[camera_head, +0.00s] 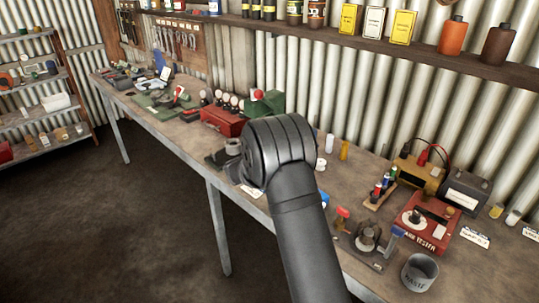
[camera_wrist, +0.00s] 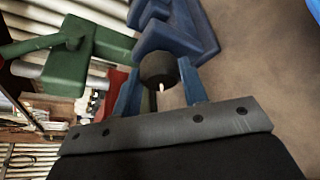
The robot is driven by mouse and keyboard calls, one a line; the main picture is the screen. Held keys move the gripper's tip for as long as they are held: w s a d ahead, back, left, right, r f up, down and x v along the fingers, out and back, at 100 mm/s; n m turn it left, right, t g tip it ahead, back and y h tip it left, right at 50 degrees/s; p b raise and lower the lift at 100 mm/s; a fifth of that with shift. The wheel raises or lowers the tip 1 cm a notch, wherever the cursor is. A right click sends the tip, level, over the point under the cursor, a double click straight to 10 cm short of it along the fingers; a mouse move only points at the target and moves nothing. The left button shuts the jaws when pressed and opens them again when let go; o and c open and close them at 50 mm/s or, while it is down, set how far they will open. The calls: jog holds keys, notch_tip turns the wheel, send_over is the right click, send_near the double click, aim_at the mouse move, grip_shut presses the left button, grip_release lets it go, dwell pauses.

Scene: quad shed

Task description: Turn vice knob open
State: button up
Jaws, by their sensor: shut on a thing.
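In the wrist view, my gripper (camera_wrist: 160,85) has its two fingers reaching up from the grey plate, one on each side of a dark round knob (camera_wrist: 158,68). The gripper is shut on this knob. The knob sits at the near end of a blue vice-like body (camera_wrist: 185,35), which lies over the brown bench. In the head view, my black arm hides the gripper and the knob.
A green tool with a bar handle (camera_wrist: 80,50) stands close left of the knob in the wrist view. In the head view, the bench (camera_head: 190,145) carries a red tester box (camera_head: 425,232), a grey waste can (camera_head: 419,273) and a red toolbox (camera_head: 222,121).

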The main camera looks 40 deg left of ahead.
jog(key=shift+a+n+h, duration=0.1)
jog(key=shift+n+h, duration=0.7)
jog(key=shift+n, duration=0.4)
jog(key=n+h, duration=0.1)
jog(key=n, duration=0.1)
jog(key=shift+a+r+n+g+h, duration=0.1)
jog(key=shift+n+g+h, duration=0.2)
jog(key=n+h, duration=0.3)
jog(key=n, duration=0.1)
jog(key=shift+a+n, duration=0.15)
jog(key=shift+n, duration=0.15)
jog(key=o, duration=1)
jog(key=shift+c, duration=0.2)
jog(key=v, duration=1.7)
jog(key=shift+s+a, duration=0.2)
jog(key=shift+a, duration=0.05)
